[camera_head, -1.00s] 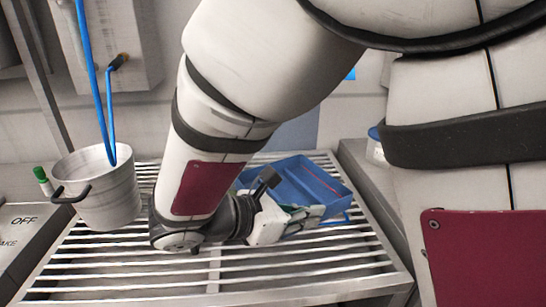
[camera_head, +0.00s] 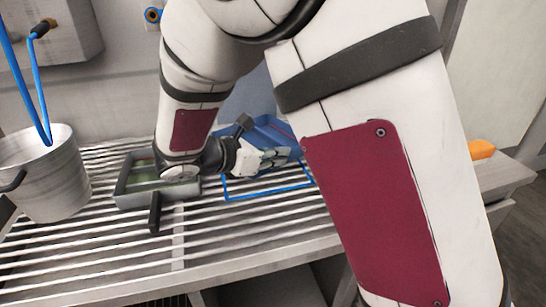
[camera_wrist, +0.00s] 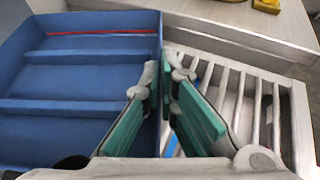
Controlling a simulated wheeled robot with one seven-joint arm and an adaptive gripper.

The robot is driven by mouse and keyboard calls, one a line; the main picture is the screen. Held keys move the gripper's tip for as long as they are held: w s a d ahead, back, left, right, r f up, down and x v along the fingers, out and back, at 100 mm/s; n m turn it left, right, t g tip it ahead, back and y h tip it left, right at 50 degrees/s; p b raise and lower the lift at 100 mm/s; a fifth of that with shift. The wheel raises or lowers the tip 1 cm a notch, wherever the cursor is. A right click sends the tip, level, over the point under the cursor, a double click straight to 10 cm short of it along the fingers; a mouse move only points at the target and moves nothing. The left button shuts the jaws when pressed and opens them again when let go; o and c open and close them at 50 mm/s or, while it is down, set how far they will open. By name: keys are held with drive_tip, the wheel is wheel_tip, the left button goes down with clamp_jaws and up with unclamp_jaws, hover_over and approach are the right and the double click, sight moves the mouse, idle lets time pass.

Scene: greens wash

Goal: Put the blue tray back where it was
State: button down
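The blue tray (camera_head: 268,128), with raised cross ribs and a red line inside, is at the back right of the slatted rack, partly hidden by my arm. In the wrist view the tray (camera_wrist: 75,80) fills the left side. My gripper (camera_head: 275,157) is at its near edge. In the wrist view my gripper's green-padded fingers (camera_wrist: 163,85) lie on either side of the tray's wall and close in on it. A blue outline (camera_head: 268,195) shows on the rack in front of the tray. I cannot tell whether the tray is lifted.
A grey pot (camera_head: 45,180) with blue hoses above stands on the rack at left. A grey pan (camera_head: 155,197) with a black handle and greenish content sits near my wrist. The rack's front (camera_head: 110,262) is clear. An orange item (camera_head: 481,149) lies at right.

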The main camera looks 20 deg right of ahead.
drive_tip(key=shift+f, duration=0.35)
drive_tip(key=shift+f, duration=0.35)
drive_tip(key=c, duration=1.8)
unclamp_jaws()
drive_tip(key=shift+f, duration=0.1)
